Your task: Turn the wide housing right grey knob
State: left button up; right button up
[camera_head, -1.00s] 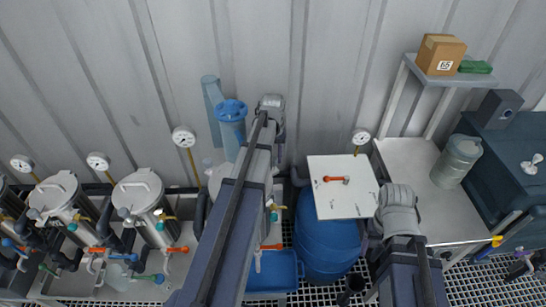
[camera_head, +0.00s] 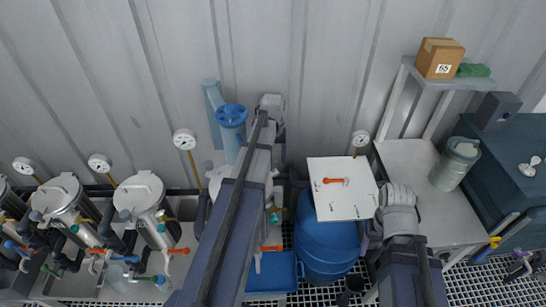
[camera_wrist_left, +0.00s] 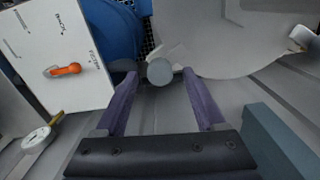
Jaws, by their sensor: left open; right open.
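The wide housing (camera_head: 215,180) is a broad light grey round vessel, mostly hidden behind my left arm in the head view. In the left wrist view its pale lid (camera_wrist_left: 235,45) fills the top right. The right grey knob (camera_wrist_left: 160,71) is a round disc at the lid's edge on the white board's side. My left gripper (camera_wrist_left: 159,76) is open, one purple finger on each side of the knob; I cannot tell whether either finger touches it. Another light knob (camera_wrist_left: 301,38) shows at the lid's far side.
A white board (camera_head: 342,203) with an orange-handled valve is in front of a blue barrel (camera_head: 325,245). A blue tub (camera_head: 272,275) stands on the grating. Smaller vessels (camera_head: 140,200) with gauges and pipes are at left. A grey table (camera_head: 415,165) holds a canister (camera_head: 457,160).

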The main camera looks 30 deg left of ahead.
aim_at(273, 161)
pick_arm(q)
notch_tip(273, 161, up, 7)
jog(key=p, duration=0.6)
jog(key=shift+f, duration=0.15)
jog(key=shift+f, duration=0.1)
jog(key=s+d+f+m+b, duration=0.2)
jog(key=s+d, duration=0.3)
jog(key=d, duration=0.4)
jog(key=s+d+f+m+b, duration=0.2)
jog(key=s+d, duration=0.4)
jog(key=d, duration=0.4)
jog(key=s+d+f+m+y+b, duration=0.1)
jog(key=s+d+f+m+b, duration=0.2)
jog(key=d, duration=0.7)
jog(key=s+m, duration=0.2)
jog(key=s, duration=0.1)
jog(key=shift+d, duration=0.15)
jog(key=shift+s, duration=0.1)
